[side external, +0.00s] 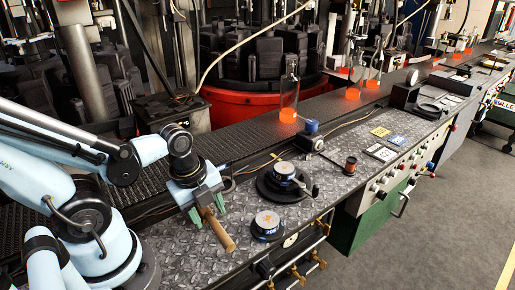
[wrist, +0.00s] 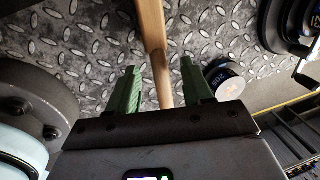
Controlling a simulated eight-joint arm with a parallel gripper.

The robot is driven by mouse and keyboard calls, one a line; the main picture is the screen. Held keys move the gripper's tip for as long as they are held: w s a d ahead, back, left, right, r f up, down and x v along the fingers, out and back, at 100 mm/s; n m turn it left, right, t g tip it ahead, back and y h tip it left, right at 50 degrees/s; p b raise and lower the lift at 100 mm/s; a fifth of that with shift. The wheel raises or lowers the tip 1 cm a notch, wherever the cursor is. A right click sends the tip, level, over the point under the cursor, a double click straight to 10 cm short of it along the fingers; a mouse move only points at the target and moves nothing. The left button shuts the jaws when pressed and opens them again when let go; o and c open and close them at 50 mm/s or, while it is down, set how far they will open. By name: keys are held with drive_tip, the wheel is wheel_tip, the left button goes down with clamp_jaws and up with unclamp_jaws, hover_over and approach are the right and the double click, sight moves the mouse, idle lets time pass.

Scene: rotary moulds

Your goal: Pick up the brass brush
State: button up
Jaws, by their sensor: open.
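The brush shows as a long light-brown wooden handle (side external: 218,231) on or just above the diamond-plate bench top, at the front left of the side view. Its bristle end cannot be made out. My gripper (side external: 208,210) points down over the handle with its green fingers apart. In the wrist view the handle (wrist: 153,35) runs down the middle and passes between the two open fingers (wrist: 160,67), nearer the right one. A gap shows on the left side; whether the right finger touches it I cannot tell.
A small blue-sided tin (side external: 267,226) stands right of the handle; it also shows beside the right finger in the wrist view (wrist: 224,80). Behind it is a dark round base with another tin (side external: 283,172). The conveyor (side external: 245,137) carries glass bottles (side external: 289,92) with glowing orange bottoms.

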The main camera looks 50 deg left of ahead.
drive_tip(key=shift+w+f, duration=0.15)
drive_tip(key=shift+f, duration=0.7)
clamp_jaws()
